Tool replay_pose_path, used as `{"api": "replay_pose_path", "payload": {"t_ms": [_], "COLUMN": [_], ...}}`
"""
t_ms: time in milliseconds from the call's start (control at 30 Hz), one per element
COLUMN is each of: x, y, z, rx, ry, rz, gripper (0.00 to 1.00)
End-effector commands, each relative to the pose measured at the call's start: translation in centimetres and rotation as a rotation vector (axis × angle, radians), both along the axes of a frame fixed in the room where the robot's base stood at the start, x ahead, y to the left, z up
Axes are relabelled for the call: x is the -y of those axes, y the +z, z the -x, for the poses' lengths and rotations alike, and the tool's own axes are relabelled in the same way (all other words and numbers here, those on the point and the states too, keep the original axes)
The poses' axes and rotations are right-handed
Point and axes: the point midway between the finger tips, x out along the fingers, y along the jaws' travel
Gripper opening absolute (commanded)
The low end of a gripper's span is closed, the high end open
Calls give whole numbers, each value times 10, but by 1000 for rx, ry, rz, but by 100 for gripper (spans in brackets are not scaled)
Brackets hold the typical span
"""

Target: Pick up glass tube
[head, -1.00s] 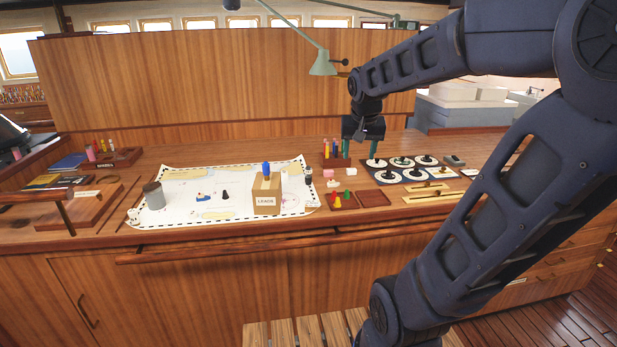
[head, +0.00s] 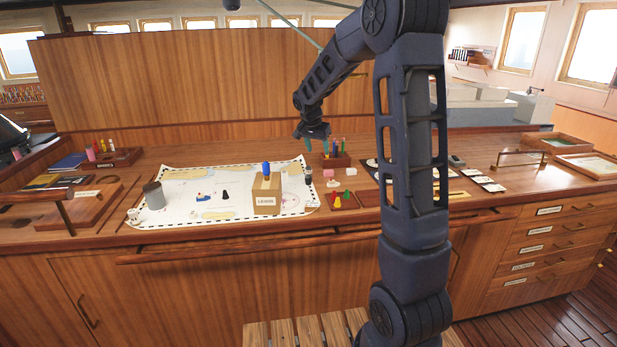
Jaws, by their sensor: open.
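A small wooden rack (head: 338,162) on the desk, right of the chart, holds several slim upright coloured pieces (head: 341,146). They are too small for me to tell which, if any, is the glass tube. My gripper (head: 319,147) hangs fingers down over the rack's left side, its teal fingers apart. It is open and I see nothing held in it. From this angle I cannot tell its exact height or whether it touches a piece.
A cardboard box (head: 266,196) with a blue piece on top stands on the chart (head: 185,209). A grey cylinder (head: 154,195) stands at the chart's left. A small tray (head: 343,201) with coloured pieces lies in front of the rack. My arm hides part of the right side.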

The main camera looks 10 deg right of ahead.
Motion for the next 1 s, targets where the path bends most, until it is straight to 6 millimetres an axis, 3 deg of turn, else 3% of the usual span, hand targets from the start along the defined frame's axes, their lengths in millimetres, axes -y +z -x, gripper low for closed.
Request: {"api": "replay_pose_path", "payload": {"t_ms": [100, 333, 667, 1000], "x": [-13, -32, -36, -24], "y": [-26, -64, -86, -126], "z": [-30, -70, -84, -96], "rx": [2, 21, 27, 26], "ry": [-41, -105, -128, -126], "rz": [6, 10, 13, 13], "gripper": [55, 55, 55, 55]}}
